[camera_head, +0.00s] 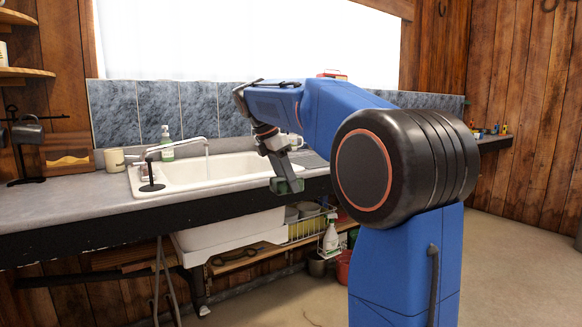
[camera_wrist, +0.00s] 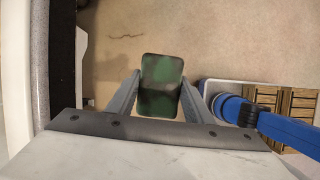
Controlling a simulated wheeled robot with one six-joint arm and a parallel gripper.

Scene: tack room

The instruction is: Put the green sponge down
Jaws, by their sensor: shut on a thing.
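The green sponge (camera_wrist: 160,85) is a dark green block with rounded corners. In the wrist view it sits between the two fingers of my gripper (camera_wrist: 160,100), which is shut on it. In the head view my gripper (camera_head: 287,184) points down and holds the sponge (camera_head: 293,185) in the air in front of the counter's front edge. The wrist view shows the floor beneath the sponge, with the dark counter edge off to the left. My arm hides part of the counter behind the gripper.
The counter is clear at front left. Below are a spray bottle (camera_head: 331,235), a wire rack and a red bucket (camera_head: 343,270).

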